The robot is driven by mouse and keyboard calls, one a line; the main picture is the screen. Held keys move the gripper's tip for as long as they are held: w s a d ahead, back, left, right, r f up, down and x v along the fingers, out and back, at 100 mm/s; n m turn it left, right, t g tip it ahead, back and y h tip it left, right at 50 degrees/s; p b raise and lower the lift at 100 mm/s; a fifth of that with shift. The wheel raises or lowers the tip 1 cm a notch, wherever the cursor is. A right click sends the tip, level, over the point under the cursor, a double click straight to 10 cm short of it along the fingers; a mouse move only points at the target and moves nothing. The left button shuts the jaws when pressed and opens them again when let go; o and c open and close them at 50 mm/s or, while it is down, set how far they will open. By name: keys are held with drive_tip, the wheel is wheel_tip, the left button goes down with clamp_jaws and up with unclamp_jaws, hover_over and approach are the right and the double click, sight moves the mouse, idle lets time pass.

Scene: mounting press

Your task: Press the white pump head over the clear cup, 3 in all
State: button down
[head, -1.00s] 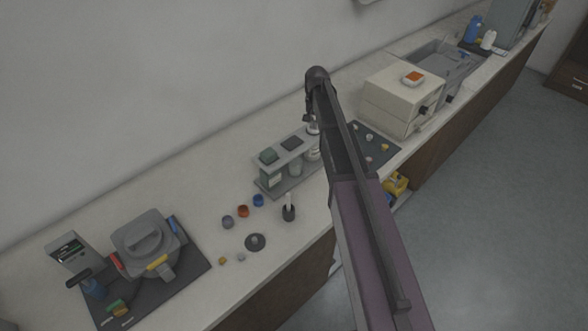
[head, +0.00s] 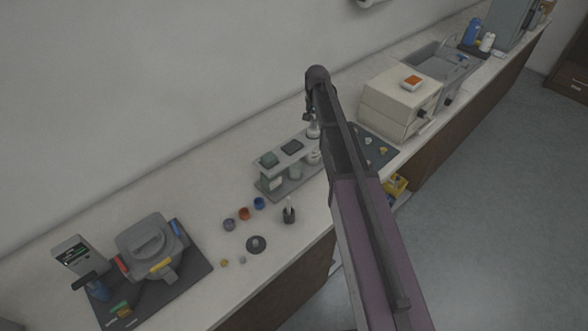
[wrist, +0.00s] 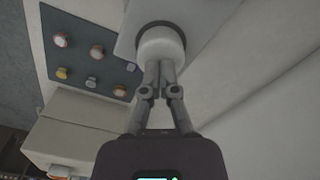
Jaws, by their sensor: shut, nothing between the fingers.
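The white pump head (wrist: 162,44) shows as a round white cap at the top middle of the wrist view. My gripper (wrist: 159,64) is shut and empty, its fingertips together at the near edge of that cap; I cannot tell whether they touch it. In the head view the white pump (head: 314,131) stands at the right end of the grey stand, just below my gripper (head: 308,117) and partly hidden by my arm. I cannot make out the clear cup with certainty.
The grey stand (head: 262,184) also holds containers with green and dark tops. A dark mat (wrist: 73,25) with several small round pieces and a cream box (wrist: 80,125) lie beside it. Small coloured cups, including a blue one (head: 259,203), stand on the counter to the left.

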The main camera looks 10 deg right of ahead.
drive_tip(key=shift+r+p, duration=0.75)
drive_tip(key=shift+r, duration=0.15)
drive_tip(key=shift+f+b, duration=2.25)
drive_tip(key=shift+b, duration=0.05)
drive_tip(key=shift+r, duration=0.25)
drive_tip(key=shift+r+p, duration=2)
drive_tip(key=shift+p, duration=0.3)
drive_tip(key=shift+f+b, duration=2)
drive_tip(key=shift+b, duration=0.05)
drive_tip(key=shift+r+p, duration=2)
drive_tip(key=shift+p, duration=0.05)
